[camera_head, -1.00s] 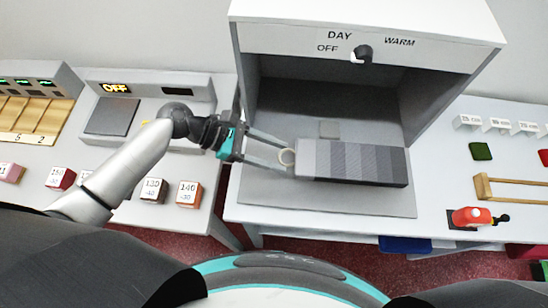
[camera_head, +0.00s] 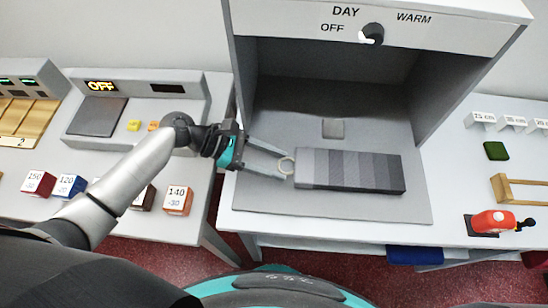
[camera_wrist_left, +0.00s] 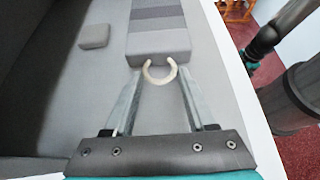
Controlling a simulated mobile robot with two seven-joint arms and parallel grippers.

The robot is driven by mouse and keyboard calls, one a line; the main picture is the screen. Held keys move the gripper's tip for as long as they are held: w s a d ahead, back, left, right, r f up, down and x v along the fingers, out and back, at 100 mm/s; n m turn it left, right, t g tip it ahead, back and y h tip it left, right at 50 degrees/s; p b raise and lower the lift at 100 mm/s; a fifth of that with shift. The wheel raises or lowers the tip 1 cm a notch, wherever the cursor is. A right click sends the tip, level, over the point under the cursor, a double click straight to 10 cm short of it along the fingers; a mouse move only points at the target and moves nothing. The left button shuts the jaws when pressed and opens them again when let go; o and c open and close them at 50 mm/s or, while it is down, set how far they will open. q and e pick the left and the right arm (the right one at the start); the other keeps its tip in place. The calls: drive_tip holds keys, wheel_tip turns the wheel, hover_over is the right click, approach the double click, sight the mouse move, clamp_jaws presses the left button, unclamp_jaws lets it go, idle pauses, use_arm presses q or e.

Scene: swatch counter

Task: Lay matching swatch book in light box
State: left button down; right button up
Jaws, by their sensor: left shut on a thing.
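The swatch book (camera_head: 350,170) is a long block in bands of grey, light to dark, with a pale ring at its left end. It lies level across the front of the light box's grey floor (camera_head: 270,198); I cannot tell whether it touches. My left gripper (camera_head: 287,162) reaches in from the left and is shut on the book's ring end. The left wrist view shows the fingers (camera_wrist_left: 160,76) at either side of the ring, below the banded book (camera_wrist_left: 158,28). The light box (camera_head: 285,45) is open at the front, with a DAY, OFF, WARM knob (camera_head: 371,34). My right gripper is out of view.
A small grey square block (camera_head: 333,128) sits on the box floor behind the book. Left are a device reading OFF (camera_head: 100,86) and numbered cubes, including an orange 140 (camera_head: 177,200). Right are a green block (camera_head: 496,151), a wooden frame (camera_head: 510,188) and a red object (camera_head: 492,222).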

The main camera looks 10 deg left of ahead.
use_arm(q)
drive_tip(key=shift+f, duration=0.25)
drive_tip(key=shift+c, duration=0.7)
unclamp_jaws()
drive_tip(key=p+v, duration=0.1)
drive_tip(key=v, duration=1.4)
drive_tip(key=shift+s, duration=0.1)
